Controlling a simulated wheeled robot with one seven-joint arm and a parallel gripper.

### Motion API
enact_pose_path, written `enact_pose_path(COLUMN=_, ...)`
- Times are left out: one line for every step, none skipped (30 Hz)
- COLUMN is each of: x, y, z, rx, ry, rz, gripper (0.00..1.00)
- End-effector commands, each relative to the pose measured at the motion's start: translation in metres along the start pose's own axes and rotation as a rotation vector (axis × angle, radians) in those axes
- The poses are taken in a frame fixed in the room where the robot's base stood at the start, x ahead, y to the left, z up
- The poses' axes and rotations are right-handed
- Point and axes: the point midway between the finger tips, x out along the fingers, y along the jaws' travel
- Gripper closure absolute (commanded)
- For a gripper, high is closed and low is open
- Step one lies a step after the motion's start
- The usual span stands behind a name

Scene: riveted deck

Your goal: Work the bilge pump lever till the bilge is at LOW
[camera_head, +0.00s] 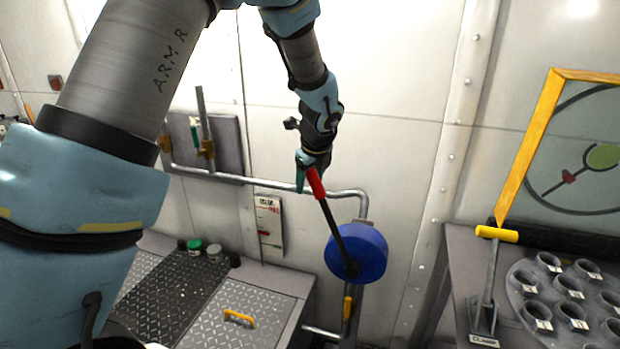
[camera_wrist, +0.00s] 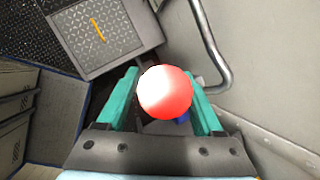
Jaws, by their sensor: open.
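The pump lever is a black rod with a red grip (camera_head: 316,183), rising up and to the left from a round blue pump body (camera_head: 366,252) on the wall. My gripper (camera_head: 309,162) is at the top of the red grip. In the wrist view the round red end of the grip (camera_wrist: 165,92) sits between the two green fingers of my gripper (camera_wrist: 163,100), which are open around it. The bilge gauge (camera_head: 269,228) is a white wall plate with red and dark marks, left of the pump; its reading is too small to tell.
A metal pipe (camera_head: 240,181) runs along the wall behind the lever. A chequered deck hatch (camera_head: 239,317) with a yellow handle lies below. At right, a bench has a yellow-handled clamp (camera_head: 497,234) and a grey rack of cups (camera_head: 526,285).

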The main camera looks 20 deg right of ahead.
Motion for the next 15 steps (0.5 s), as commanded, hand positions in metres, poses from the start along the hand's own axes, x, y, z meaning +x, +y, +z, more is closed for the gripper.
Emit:
enact_pose_path(x=0.0009, y=-0.0001, z=0.0000, rx=0.000, ry=0.000, rz=0.000, gripper=0.32)
enact_pose_path(x=0.0012, y=-0.0001, z=0.0000, rx=0.000, ry=0.000, rz=0.000, gripper=0.32)
enact_pose_path(x=0.0013, y=-0.0001, z=0.0000, rx=0.000, ry=0.000, rz=0.000, gripper=0.32)
enact_pose_path(x=0.0013, y=-0.0001, z=0.0000, rx=0.000, ry=0.000, rz=0.000, gripper=0.32)
enact_pose_path(x=0.0013, y=-0.0001, z=0.0001, rx=0.000, ry=0.000, rz=-0.001, gripper=0.32)
enact_pose_path(x=0.0012, y=-0.0001, z=0.0001, rx=0.000, ry=0.000, rz=0.000, gripper=0.32)
enact_pose_path(x=0.0012, y=-0.0001, z=0.0001, rx=0.000, ry=0.000, rz=0.000, gripper=0.32)
enact_pose_path(x=0.0012, y=-0.0001, z=0.0001, rx=0.000, ry=0.000, rz=0.000, gripper=0.33)
enact_pose_path(x=0.0012, y=-0.0001, z=0.0002, rx=0.000, ry=0.000, rz=0.000, gripper=0.38)
enact_pose_path(x=0.0011, y=-0.0001, z=0.0002, rx=0.000, ry=0.000, rz=0.000, gripper=0.41)
enact_pose_path(x=0.0011, y=-0.0001, z=0.0002, rx=0.000, ry=0.000, rz=0.000, gripper=0.44)
enact_pose_path(x=0.0011, y=-0.0001, z=0.0002, rx=0.000, ry=0.000, rz=0.000, gripper=0.49)
enact_pose_path(x=0.0011, y=-0.0001, z=0.0002, rx=0.000, ry=0.000, rz=0.000, gripper=0.52)
enact_pose_path(x=0.0010, y=-0.0001, z=0.0002, rx=0.000, ry=0.000, rz=0.000, gripper=0.56)
enact_pose_path(x=0.0010, y=0.0000, z=0.0003, rx=0.000, ry=0.000, rz=0.000, gripper=0.60)
